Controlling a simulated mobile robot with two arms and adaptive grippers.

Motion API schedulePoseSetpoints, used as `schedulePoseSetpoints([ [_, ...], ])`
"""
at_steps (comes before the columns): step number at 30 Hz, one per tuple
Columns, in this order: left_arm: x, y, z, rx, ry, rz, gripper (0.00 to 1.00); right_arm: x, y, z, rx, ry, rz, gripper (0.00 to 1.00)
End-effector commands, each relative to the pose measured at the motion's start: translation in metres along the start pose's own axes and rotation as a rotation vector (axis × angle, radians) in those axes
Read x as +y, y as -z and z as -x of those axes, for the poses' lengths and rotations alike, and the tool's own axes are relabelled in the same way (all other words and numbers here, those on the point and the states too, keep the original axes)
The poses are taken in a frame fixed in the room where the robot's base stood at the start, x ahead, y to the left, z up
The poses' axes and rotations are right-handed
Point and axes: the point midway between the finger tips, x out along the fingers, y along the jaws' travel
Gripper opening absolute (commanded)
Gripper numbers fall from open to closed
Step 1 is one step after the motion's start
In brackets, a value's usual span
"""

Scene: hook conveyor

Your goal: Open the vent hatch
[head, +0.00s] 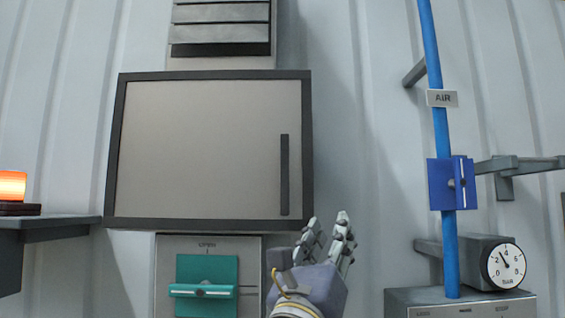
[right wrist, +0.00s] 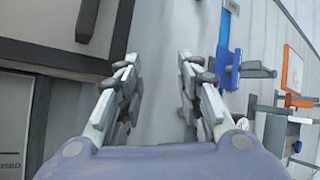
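The hatch is a wide grey panel (head: 200,150) in a dark frame on the wall, below a louvred vent (head: 220,30). It looks shut. A dark vertical handle bar (head: 285,175) runs near its right edge; the bar also shows at the top of the right wrist view (right wrist: 88,18). My right gripper (head: 328,226) is open and empty, just below and right of the panel's lower right corner. In the right wrist view its fingers (right wrist: 158,60) stand apart with only wall between them. My left gripper is not in view.
Below the hatch is a box with a teal lever (head: 205,291) under the word OPEN. At right are a blue air pipe (head: 447,250), a blue valve (head: 442,184) and a gauge (head: 506,266). An orange lamp (head: 12,186) sits on a left shelf.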

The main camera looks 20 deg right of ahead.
Motion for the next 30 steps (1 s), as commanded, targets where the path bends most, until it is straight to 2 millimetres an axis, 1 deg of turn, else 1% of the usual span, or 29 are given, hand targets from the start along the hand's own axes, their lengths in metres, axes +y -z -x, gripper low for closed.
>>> schedulePoseSetpoints([
  [1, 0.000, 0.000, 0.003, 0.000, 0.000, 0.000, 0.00, -0.008, -0.025, -0.002, 0.028, -0.044, -0.118, 0.33],
  [3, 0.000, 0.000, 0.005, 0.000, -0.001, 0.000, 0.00, -0.008, -0.048, 0.001, 0.069, -0.130, -0.240, 0.33],
  [6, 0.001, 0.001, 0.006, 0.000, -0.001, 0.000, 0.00, -0.005, -0.079, 0.012, 0.102, -0.250, -0.356, 0.33],
  [9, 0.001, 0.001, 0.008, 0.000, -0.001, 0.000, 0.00, -0.003, -0.103, 0.024, 0.115, -0.346, -0.418, 0.33],
  [12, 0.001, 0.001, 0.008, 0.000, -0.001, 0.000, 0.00, 0.000, -0.115, 0.032, 0.122, -0.405, -0.445, 0.33],
  [14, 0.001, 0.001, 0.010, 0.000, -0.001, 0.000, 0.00, 0.001, -0.119, 0.033, 0.124, -0.421, -0.451, 0.33],
  [17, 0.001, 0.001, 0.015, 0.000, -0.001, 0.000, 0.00, 0.004, -0.121, 0.027, 0.127, -0.427, -0.449, 0.33],
  [20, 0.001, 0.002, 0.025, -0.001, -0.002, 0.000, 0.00, 0.011, -0.121, 0.012, 0.128, -0.426, -0.447, 0.33],
  [27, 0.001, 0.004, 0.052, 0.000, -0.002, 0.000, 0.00, 0.030, -0.120, -0.031, 0.129, -0.425, -0.447, 0.33],
  [30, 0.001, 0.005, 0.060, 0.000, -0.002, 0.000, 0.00, 0.037, -0.119, -0.045, 0.129, -0.424, -0.448, 0.33],
])
